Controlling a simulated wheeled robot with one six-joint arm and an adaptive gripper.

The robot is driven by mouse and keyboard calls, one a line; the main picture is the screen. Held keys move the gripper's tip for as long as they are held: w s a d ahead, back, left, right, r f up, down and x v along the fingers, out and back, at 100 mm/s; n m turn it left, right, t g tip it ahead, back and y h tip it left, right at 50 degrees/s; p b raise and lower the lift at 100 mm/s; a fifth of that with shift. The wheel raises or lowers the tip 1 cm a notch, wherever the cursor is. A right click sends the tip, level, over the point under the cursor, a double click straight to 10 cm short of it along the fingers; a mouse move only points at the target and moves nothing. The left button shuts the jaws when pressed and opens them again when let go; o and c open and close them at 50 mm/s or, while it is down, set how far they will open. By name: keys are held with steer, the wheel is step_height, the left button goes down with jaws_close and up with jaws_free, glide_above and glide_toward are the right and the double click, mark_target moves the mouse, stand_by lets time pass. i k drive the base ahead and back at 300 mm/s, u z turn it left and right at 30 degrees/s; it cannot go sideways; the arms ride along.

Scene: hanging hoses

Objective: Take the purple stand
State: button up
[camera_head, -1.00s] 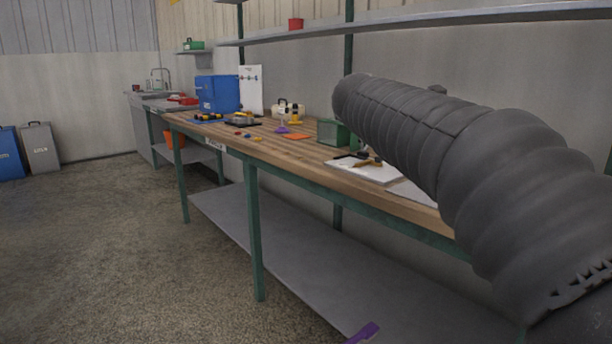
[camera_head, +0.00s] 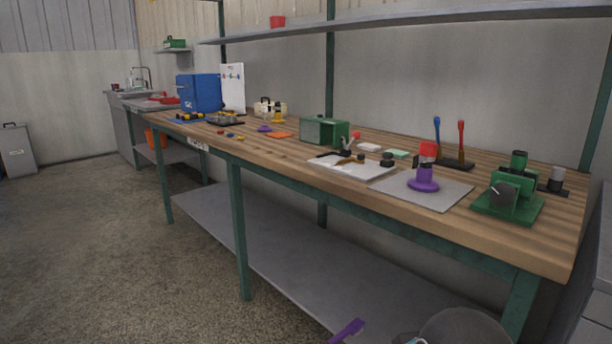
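A purple stand (camera_head: 423,182) is upright on a grey mat (camera_head: 447,196) on the right part of the wooden workbench. It has a wide round base and a narrower neck. A red piece (camera_head: 428,151) sits at its top; I cannot tell whether it is attached. A small flat purple piece (camera_head: 265,128) lies farther back on the bench. My gripper is not recognisable in view. A rounded grey shape, perhaps part of my arm, shows at the bottom edge, below the bench front.
A green device (camera_head: 510,195) stands right of the mat, and a rack with blue and red handles (camera_head: 456,162) behind it. A white board with tools (camera_head: 350,167) lies left. A purple strip (camera_head: 347,331) shows low by the lower shelf.

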mark_target(423, 182)
steer(key=u, duration=1.6)
steer(key=i, duration=2.1)
steer(key=z, duration=2.9)
